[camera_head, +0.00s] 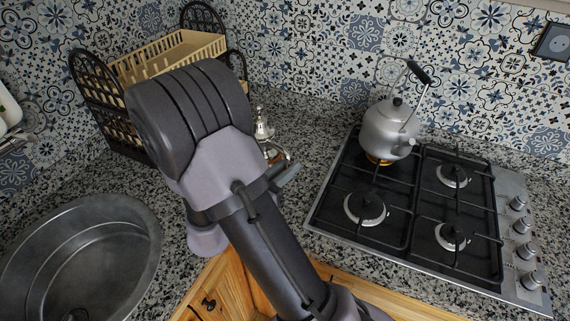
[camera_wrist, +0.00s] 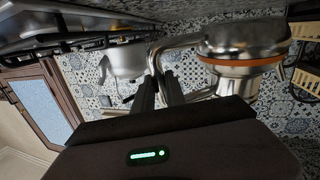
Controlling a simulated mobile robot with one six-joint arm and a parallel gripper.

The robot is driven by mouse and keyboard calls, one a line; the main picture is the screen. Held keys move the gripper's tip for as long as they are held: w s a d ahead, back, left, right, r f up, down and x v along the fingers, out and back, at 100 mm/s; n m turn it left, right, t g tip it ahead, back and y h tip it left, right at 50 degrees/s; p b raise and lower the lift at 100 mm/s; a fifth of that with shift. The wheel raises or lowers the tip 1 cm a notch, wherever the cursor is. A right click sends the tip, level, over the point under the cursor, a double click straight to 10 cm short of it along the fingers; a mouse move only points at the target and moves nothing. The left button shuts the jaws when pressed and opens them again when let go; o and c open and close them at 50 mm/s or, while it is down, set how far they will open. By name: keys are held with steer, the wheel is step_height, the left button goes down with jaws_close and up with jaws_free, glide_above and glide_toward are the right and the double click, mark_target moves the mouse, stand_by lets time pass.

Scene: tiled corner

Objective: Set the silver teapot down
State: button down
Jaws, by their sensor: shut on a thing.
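The silver teapot (camera_head: 263,125) shows only in part in the head view, its knobbed top rising behind my arm. In the wrist view, which is tilted nearly upside down, its shiny body (camera_wrist: 238,75) has an orange band, and a handle reaches left to my gripper (camera_wrist: 160,83). My gripper is shut on that handle. In the head view my arm hides the gripper and most of the teapot. I cannot tell whether the teapot's base touches the counter.
A gas hob (camera_head: 415,205) stands to the right, with a grey kettle (camera_head: 388,130) on its back left burner. A round sink (camera_head: 80,255) is at the left. A dark rack with a wooden dish drainer (camera_head: 170,55) stands behind. Speckled counter (camera_head: 310,130) is clear between teapot and hob.

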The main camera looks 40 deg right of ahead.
steer(key=shift+f+b, duration=0.95)
steer(key=shift+f, duration=0.55)
steer(key=shift+f+b, duration=0.35)
steer(key=c, duration=1.3)
jaws_free()
steer(key=shift+s+a+r+p, duration=0.1)
steer(key=shift+s+a+p, duration=0.15)
steer(key=shift+a, duration=1.4)
steer(key=shift+s+a+r+p, duration=0.1)
steer(key=shift+s+a+p, duration=0.1)
steer(key=shift+a, duration=1.45)
steer(key=shift+s+a+r+p, duration=0.1)
steer(key=shift+s+a+p, duration=0.15)
steer(key=shift+a, duration=1.4)
